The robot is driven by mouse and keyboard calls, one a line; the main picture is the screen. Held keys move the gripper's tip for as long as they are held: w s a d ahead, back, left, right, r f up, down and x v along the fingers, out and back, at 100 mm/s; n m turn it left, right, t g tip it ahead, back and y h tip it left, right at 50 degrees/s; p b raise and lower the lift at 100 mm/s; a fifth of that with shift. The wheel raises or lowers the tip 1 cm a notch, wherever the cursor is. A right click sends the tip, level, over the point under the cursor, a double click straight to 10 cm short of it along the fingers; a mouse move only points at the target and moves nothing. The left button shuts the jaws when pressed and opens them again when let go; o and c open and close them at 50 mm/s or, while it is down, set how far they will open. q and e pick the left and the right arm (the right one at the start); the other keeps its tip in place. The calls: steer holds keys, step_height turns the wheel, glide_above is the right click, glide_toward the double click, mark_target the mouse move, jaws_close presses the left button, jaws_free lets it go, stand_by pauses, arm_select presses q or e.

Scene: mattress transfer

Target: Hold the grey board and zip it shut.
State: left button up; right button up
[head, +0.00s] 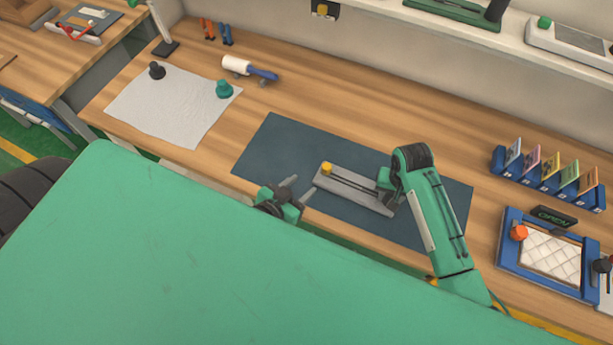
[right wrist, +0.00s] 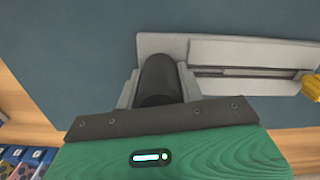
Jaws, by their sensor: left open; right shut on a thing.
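The grey board (head: 350,188) lies on a dark blue mat (head: 265,150), with a dark slot along its length. A yellow zip pull (head: 326,168) sits at its left end; part of it shows at the right edge of the right wrist view (right wrist: 312,87). My right gripper (head: 387,196) is shut at the board's right end. In the right wrist view a dark rounded piece (right wrist: 160,78) shows between its fingers and hides the contact. My left gripper (head: 300,190) is open and empty, in front and to the left of the yellow pull, apart from it.
A white cloth (head: 165,110) with a dark and a teal knob lies at the left, near a white roller (head: 237,65). Blue card holders (head: 545,185) and a blue-framed tray (head: 507,240) stand at the right. The mat's left part is clear.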

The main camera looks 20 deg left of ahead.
stand_by(0.4)
steer(key=o, duration=1.3)
steer(key=shift+r, duration=0.1)
